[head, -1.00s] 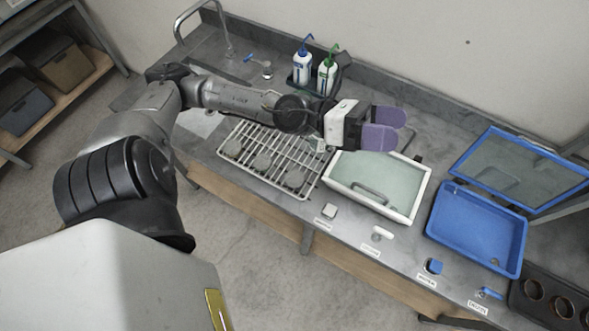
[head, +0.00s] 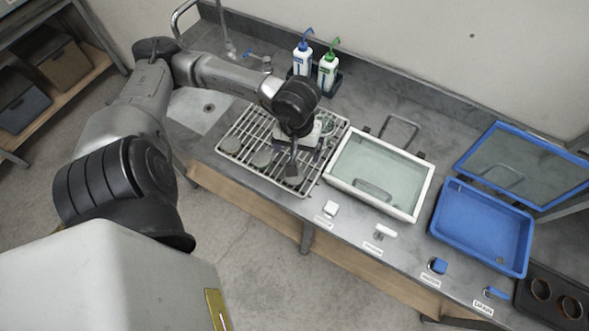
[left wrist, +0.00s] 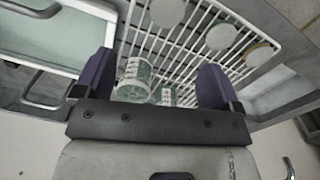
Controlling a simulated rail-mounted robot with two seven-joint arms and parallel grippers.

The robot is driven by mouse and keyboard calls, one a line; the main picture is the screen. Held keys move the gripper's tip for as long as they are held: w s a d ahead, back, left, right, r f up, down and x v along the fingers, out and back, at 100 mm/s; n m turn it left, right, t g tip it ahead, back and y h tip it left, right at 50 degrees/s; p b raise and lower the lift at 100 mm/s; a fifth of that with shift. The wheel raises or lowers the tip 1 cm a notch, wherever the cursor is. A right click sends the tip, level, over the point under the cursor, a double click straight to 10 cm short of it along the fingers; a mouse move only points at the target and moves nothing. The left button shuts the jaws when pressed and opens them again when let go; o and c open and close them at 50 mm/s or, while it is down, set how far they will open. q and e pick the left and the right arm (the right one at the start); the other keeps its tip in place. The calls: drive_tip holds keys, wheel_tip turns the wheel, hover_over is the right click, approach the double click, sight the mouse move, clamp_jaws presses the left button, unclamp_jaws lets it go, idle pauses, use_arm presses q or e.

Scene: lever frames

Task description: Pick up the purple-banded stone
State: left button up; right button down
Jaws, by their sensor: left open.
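Several round grey stones lie on a white wire rack (head: 229,156) left of the water basin. In the head view one stone (head: 231,144) is at the left and one (head: 262,158) is in the middle. In the left wrist view three stones (left wrist: 167,12), (left wrist: 219,36), (left wrist: 258,54) lie in a row beyond the fingertips. I cannot make out a purple band on any. My left gripper (left wrist: 156,72) is open, with purple fingers, pointing down over the rack. A clear glass vessel with printed marks (left wrist: 133,82) shows between its fingers. My right gripper is not in view.
A white-rimmed water basin (head: 425,185) stands right of the rack, with a blue tray (head: 440,215) and raised lid beyond. Two wash bottles (head: 328,72) stand behind. Small labelled items (head: 384,231) line the front edge.

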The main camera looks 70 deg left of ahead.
sight(297, 181)
use_arm(q)
drive_tip(key=f, duration=1.3)
drive_tip(key=shift+s+a+f, duration=0.2)
drive_tip(key=shift+a+f, duration=0.1)
drive_tip(key=shift+f, duration=0.1)
drive_tip(key=shift+c, duration=0.3)
drive_tip(key=c, duration=1)
drive_tip(key=shift+r, duration=0.1)
